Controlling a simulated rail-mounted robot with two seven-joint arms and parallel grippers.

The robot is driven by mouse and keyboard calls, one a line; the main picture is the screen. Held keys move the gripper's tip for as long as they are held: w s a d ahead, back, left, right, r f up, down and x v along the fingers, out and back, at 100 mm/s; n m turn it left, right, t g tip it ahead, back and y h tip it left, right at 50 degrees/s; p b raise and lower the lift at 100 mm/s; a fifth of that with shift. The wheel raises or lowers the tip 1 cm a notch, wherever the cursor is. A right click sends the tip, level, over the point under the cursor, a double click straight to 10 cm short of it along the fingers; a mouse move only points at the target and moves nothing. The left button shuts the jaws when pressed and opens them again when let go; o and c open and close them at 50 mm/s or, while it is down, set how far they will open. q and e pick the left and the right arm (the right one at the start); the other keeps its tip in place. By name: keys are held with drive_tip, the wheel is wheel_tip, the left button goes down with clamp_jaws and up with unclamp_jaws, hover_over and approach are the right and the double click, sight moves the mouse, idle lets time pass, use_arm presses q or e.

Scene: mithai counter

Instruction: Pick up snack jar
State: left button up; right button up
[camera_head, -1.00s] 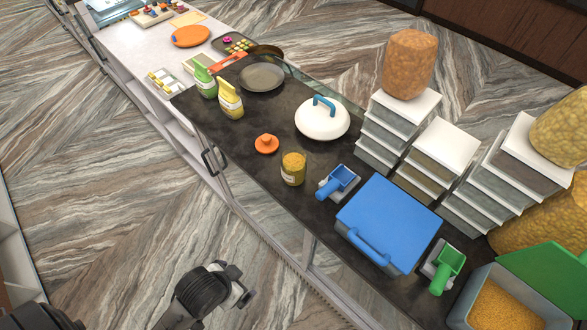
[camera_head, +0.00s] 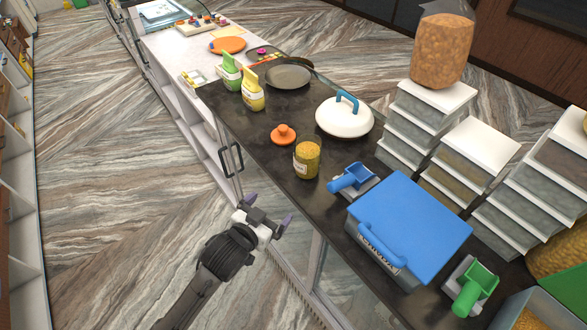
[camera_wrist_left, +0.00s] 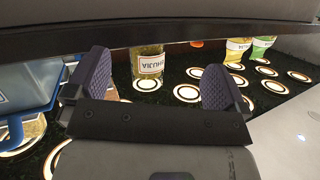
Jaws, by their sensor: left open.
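The snack jar (camera_head: 307,160) is a small yellow jar with a pale label, standing upright on the dark counter top (camera_head: 268,112). It has an orange knobbed lid (camera_head: 283,134) lying behind it, apart from it. My left gripper (camera_head: 268,209) is open and empty, in front of the counter's glass side and short of the jar. Its two purple fingers show in the wrist view (camera_wrist_left: 158,86). My right gripper is not in view.
Right of the jar are a blue scoop (camera_head: 352,178) and a blue-lidded bin (camera_head: 412,222). Behind it is a white domed lid (camera_head: 344,118). A yellow bottle (camera_head: 252,93) and a green bottle (camera_head: 229,74) stand farther left. A door handle (camera_head: 232,162) juts from the counter front.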

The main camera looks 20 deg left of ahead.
sight(301, 168)
use_arm(q)
drive_tip(key=w+r+t, duration=0.1)
drive_tip(key=w, duration=0.1)
drive_tip(key=w+d+r+t+h, duration=0.1)
drive_tip(key=w+r, duration=0.1)
drive_tip(key=w, duration=0.1)
drive_tip(key=w+d+r+t+p, duration=0.1)
drive_tip(key=w, duration=0.1)
drive_tip(key=shift+w+d+r+n+h, duration=0.1)
drive_tip(key=shift+w+r+n+h, duration=0.1)
drive_tip(key=shift+w+n+h, duration=0.15)
drive_tip(key=shift+w+d, duration=0.1)
drive_tip(key=shift+w, duration=0.55)
drive_tip(key=w, duration=0.1)
drive_tip(key=w+p, duration=0.1)
drive_tip(key=w, duration=0.1)
drive_tip(key=shift+w+d+p, duration=0.3)
drive_tip(key=shift+d, duration=0.05)
drive_tip(key=shift+w+d, duration=0.1)
drive_tip(key=shift+w, duration=0.6)
drive_tip(key=shift+c, duration=0.3)
drive_tip(key=c, duration=1.3)
